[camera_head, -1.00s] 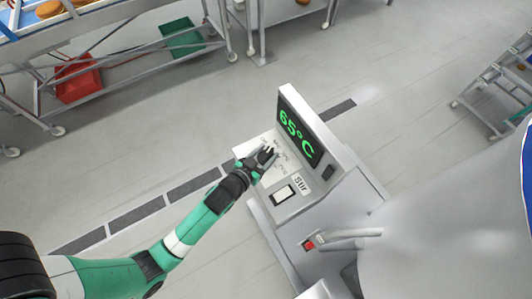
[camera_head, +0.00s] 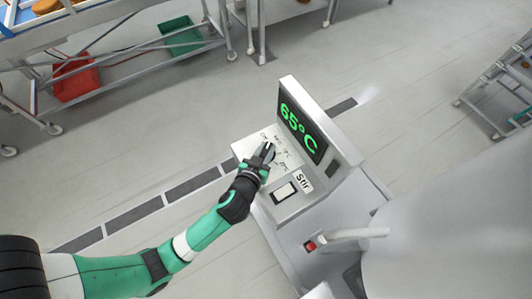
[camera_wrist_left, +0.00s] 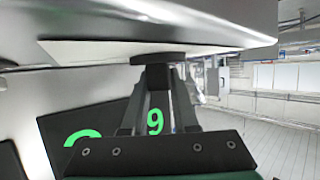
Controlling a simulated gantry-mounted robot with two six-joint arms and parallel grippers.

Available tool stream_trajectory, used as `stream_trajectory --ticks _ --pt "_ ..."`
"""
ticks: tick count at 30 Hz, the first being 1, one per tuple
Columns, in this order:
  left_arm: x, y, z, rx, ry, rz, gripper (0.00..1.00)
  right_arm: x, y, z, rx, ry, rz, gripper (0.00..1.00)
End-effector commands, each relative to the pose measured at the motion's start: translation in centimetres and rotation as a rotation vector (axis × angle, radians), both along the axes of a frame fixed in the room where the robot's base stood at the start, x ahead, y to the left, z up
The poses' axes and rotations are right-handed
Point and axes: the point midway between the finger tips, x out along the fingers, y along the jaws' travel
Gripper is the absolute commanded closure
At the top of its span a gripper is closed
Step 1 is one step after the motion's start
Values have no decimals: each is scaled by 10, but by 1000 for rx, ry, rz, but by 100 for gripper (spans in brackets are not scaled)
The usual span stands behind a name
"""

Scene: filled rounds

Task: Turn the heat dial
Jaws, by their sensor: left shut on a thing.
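The control panel (camera_head: 245,146) has a white dial plate with small temperature marks and a screen (camera_head: 300,130) reading 65°C in green. My left gripper (camera_head: 267,152) is over the dial plate, with its fingers closed on the dial, which is mostly hidden in the head view. In the left wrist view the dark dial (camera_wrist_left: 158,58) sits against the white plate, and the gripper's fingers (camera_wrist_left: 158,72) meet at it. Part of the green screen digits shows behind the fingers. My right gripper is not in view.
A switch (camera_head: 285,192) labelled "Stir" is beside the dial plate. A red button (camera_head: 310,246) is lower on the console. A large grey vessel (camera_head: 450,230) stands at right. Red (camera_head: 76,81) and green (camera_head: 180,36) crates sit under a conveyor at upper left. The floor between is open.

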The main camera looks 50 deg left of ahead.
Motion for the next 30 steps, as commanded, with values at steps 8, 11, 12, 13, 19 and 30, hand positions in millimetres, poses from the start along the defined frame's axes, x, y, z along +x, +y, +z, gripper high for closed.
stream_trajectory --ticks 8,11,12,13,19,30 --pt "-2 0 0 -1 5 149 100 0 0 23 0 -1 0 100" --pt "-2 0 -1 0 2 155 100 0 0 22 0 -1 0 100" --pt "-1 0 -1 0 1 154 100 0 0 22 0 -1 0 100" --pt "-1 0 -1 -1 -1 154 100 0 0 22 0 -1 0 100" --pt "-1 0 0 -1 -2 152 60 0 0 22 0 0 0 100" --pt "-1 0 0 -1 -1 152 43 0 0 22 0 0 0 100"
